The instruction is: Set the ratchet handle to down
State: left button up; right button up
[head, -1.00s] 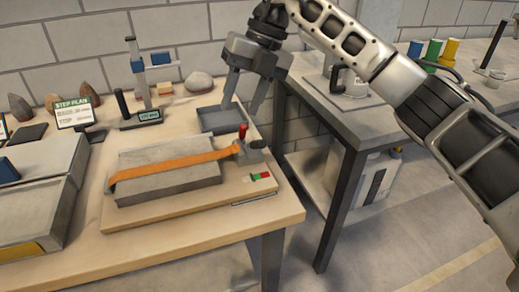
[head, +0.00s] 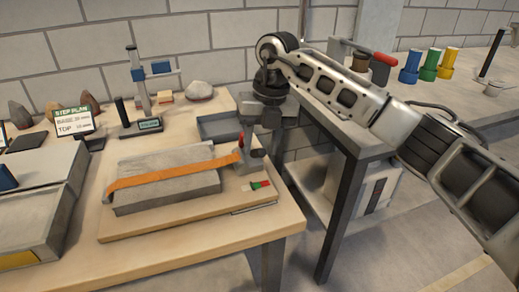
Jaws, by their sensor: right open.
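The ratchet (head: 251,160) is a small grey metal piece at the right end of an orange strap (head: 170,175). Its red handle (head: 241,141) stands upright. The strap runs across a grey stone slab (head: 170,200) on a wooden board. My right gripper (head: 262,135) is open and points down just behind and to the right of the red handle. Its fingers are partly hidden, and I cannot tell whether it touches the handle. My left gripper is not in view.
A red and green marker (head: 260,185) sits on the board (head: 150,228) in front of the ratchet. A grey tray (head: 219,127) lies behind it. A measuring stand (head: 139,85) is at the back. A second bench (head: 350,135) stands to the right across a gap.

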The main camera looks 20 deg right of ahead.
jog(key=shift+a+f, duration=0.15)
jog(key=shift+f, duration=0.9)
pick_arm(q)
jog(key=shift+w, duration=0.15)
